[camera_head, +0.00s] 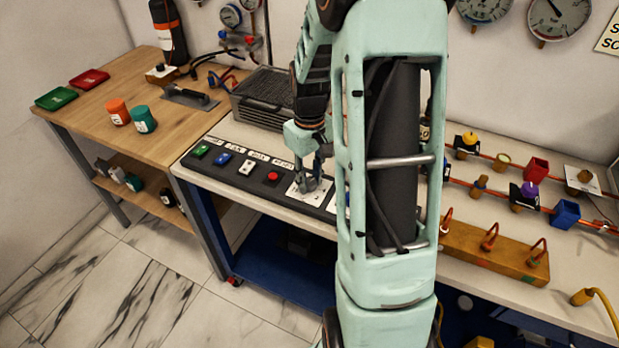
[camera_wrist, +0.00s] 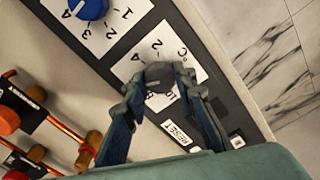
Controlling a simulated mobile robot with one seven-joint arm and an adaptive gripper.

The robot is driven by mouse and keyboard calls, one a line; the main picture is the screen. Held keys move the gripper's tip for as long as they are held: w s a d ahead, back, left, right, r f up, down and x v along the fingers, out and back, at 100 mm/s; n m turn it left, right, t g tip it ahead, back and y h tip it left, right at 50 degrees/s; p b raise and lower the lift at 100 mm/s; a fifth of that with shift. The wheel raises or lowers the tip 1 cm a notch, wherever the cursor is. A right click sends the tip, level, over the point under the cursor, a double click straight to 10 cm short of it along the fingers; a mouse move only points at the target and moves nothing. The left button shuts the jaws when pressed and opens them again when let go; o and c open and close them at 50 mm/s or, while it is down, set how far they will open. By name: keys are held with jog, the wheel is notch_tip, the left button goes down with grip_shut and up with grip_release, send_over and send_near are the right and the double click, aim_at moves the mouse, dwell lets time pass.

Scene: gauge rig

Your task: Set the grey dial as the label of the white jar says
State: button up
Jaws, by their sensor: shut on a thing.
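My gripper (camera_wrist: 160,82) is shut on the grey dial (camera_wrist: 160,76), its two fingers on either side of the knob. The dial sits on a white scale plate (camera_wrist: 135,68) marked "°C", with "10" and other numbers partly hidden by the fingers. The dial's pointer cannot be read. In the head view my gripper (camera_head: 312,180) is at the plate (camera_head: 312,194), right of the red button, and it hides the dial. I cannot make out a white jar or its label for certain; small containers (camera_head: 117,175) on the lower shelf are too small to read.
A blue dial (camera_wrist: 88,8) on its own scale is beside the grey one. The black panel (camera_head: 228,172) also carries green, blue, white and red (camera_head: 273,176) buttons. Orange (camera_head: 117,112) and teal (camera_head: 143,120) jars stand on the wooden bench. My arm blocks the head view's middle.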

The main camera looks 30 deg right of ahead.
aim_at(309, 181)
dwell(0.3)
jog(key=o, duration=1.2)
jog(key=shift+c, duration=0.2)
jog(key=shift+r, duration=0.1)
notch_tip(309, 181, up, 12)
